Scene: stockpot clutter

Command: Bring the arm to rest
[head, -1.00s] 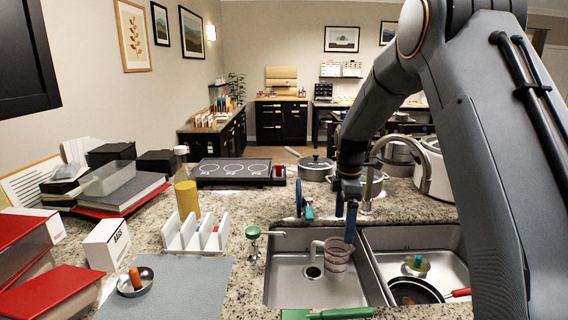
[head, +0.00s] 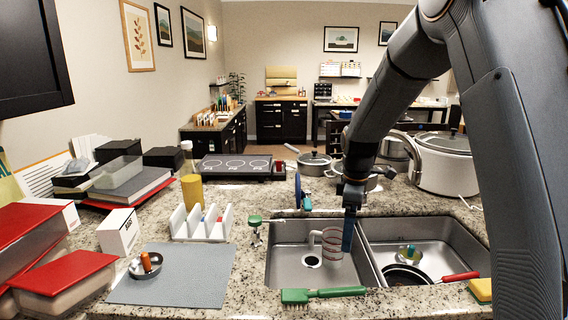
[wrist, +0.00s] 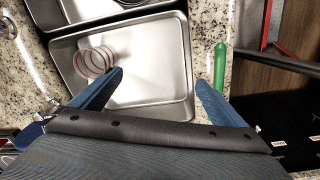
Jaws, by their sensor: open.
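My gripper (head: 349,225) is over the double sink in the head view, its blue fingers pointing down near the divider. In the wrist view my gripper (wrist: 158,92) shows two blue fingers spread wide apart with nothing between them. A clear cup with red bands (head: 331,243) stands in the left sink basin (head: 290,268), just left of the fingers in the head view. The cup (wrist: 95,62) also shows in the wrist view, beyond the left fingertip and apart from it.
A green-handled brush (head: 322,294) lies on the front counter edge. The right basin holds a dark pan (head: 405,274) with a red handle and a small bowl (head: 409,254). A white cooker (head: 445,165) stands at the right.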

